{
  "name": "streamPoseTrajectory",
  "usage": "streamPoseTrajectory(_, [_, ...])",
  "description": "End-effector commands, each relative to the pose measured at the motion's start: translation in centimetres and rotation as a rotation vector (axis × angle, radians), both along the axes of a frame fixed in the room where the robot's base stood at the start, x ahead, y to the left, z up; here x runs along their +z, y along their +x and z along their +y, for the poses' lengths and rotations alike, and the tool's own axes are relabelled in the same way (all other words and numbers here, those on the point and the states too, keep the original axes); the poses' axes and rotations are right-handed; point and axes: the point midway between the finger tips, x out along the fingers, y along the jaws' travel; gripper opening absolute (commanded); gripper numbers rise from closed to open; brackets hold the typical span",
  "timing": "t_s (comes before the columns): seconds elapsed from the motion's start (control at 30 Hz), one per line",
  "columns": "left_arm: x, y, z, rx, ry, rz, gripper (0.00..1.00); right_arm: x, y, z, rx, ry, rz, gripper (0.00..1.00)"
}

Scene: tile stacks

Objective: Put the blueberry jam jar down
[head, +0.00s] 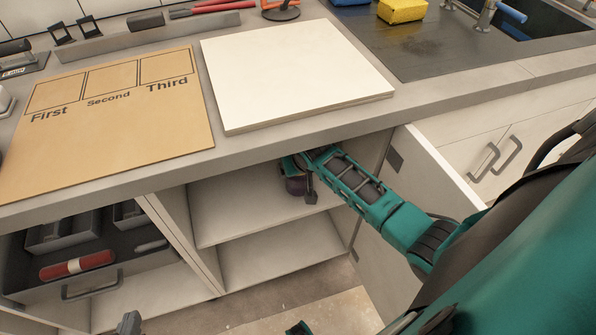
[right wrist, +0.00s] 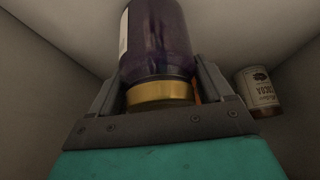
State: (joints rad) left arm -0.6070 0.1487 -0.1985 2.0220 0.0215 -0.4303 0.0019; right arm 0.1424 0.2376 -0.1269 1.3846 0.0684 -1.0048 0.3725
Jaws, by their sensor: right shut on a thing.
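The blueberry jam jar is dark purple with a gold lid; it shows in the right wrist view (right wrist: 157,45) and, small, in the head view (head: 295,187). My right gripper (head: 303,184) reaches into the open cabinet under the counter and is shut on the jar near its lid. The jar is at the upper shelf (head: 235,222); I cannot tell whether its base touches the shelf. The counter edge and my gripper hide part of it. Of my left gripper, only a grey piece (head: 130,323) seems to show at the bottom edge of the head view; its jaws cannot be made out.
A cocoa can (right wrist: 258,92) stands near the jar in the right wrist view. The cabinet door (head: 437,170) is open beside my right arm. A drawer (head: 90,285) with a red item is open at left. A board marked First, Second, Third (head: 110,140) and a white board (head: 295,72) lie on the counter.

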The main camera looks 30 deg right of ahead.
Motion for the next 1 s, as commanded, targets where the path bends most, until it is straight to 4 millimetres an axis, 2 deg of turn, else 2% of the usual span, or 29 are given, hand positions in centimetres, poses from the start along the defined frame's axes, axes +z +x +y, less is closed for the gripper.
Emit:
streamPoseTrajectory(0.03, [-0.27,0.1,-0.16,-0.003,-0.003,-0.002,0.0,-1.11,-0.29,0.07,0.001,0.0,0.004,0.26])
streamPoseTrajectory(0.1, [0.01,0.24,-0.38,-0.007,-0.005,-0.004,0.0,-1.41,-0.29,0.07,0.001,0.0,0.003,0.26])
streamPoseTrajectory(0.5, [0.32,0.5,-0.46,-0.008,-0.007,-0.013,0.0,-1.72,-0.3,0.08,0.001,0.0,0.001,0.26])
streamPoseTrajectory(0.53, [0.35,0.5,-0.44,-0.008,-0.007,-0.013,0.0,-1.79,-0.42,0.09,0.001,0.001,0.005,0.83])
streamPoseTrajectory(0.7, [0.29,0.51,-0.31,-0.006,-0.005,-0.011,0.0,-1.77,-0.43,0.09,0.001,0.001,0.005,0.99])
streamPoseTrajectory(1.0, [0.37,0.49,-0.22,-0.004,-0.004,-0.012,0.0,-1.43,-0.42,0.09,0.001,0.001,0.005,1.0])
